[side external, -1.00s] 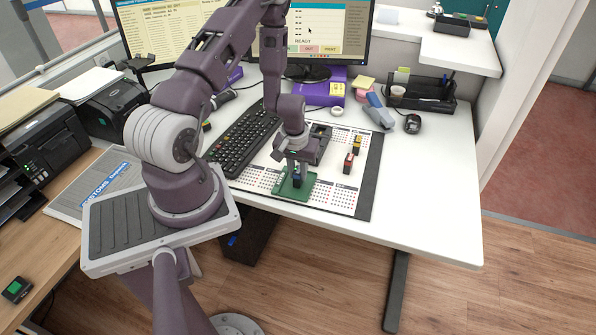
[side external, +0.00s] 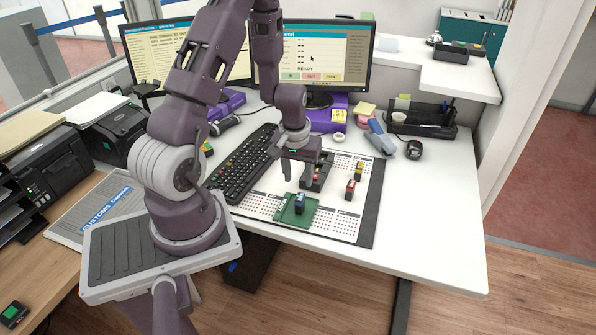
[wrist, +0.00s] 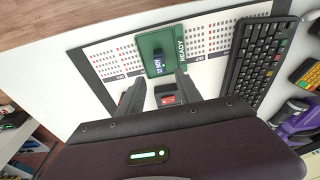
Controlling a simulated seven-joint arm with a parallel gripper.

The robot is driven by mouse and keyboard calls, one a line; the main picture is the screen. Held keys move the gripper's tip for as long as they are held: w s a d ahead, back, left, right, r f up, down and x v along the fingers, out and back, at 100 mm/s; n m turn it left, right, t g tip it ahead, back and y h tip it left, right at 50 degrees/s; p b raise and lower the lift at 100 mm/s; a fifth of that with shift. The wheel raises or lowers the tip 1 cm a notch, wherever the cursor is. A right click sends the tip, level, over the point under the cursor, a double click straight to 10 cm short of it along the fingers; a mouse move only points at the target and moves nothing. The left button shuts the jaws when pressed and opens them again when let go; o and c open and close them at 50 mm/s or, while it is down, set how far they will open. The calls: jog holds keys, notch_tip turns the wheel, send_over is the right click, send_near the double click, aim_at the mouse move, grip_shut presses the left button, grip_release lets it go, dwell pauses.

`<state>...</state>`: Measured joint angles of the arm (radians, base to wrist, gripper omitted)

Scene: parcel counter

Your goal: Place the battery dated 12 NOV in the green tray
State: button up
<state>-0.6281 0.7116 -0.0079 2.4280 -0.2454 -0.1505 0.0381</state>
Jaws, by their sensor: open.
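The green tray (side external: 283,214) lies on the calendar mat; the wrist view shows its READY label (wrist: 181,52). A dark blue battery (side external: 299,204) stands in the tray. In the wrist view this battery (wrist: 159,61) bears a label that appears to read 12 NOV. My gripper (side external: 304,176) is open and empty, raised above and behind the tray, clear of the battery. Its two fingers (wrist: 158,86) show apart in the wrist view.
A dark holder (side external: 318,183) with a reddish item stands behind the tray. A red battery (side external: 350,189) and a yellow one (side external: 359,171) stand to the right. The keyboard (side external: 243,165) lies left. The white desk (side external: 435,215) is clear at right.

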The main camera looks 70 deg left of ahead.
jog(key=d+r+m+t, duration=0.1)
jog(key=d+r+m, duration=0.2)
jog(key=d+r, duration=0.5)
jog(key=d+r+m+t, duration=0.2)
jog(key=d+r, duration=0.3)
jog(key=r, duration=0.7)
jog(key=s+d+r+m, duration=0.2)
jog(key=s+d+r, duration=0.1)
jog(key=s, duration=0.3)
jog(key=s+d+r+m+t+h, duration=0.1)
jog(key=s+d+r+m, duration=0.1)
jog(key=s+d+r, duration=0.2)
jog(key=s, duration=0.3)
jog(key=shift+r+m, duration=0.3)
jog(key=shift+r, duration=0.1)
jog(key=shift+a, duration=0.1)
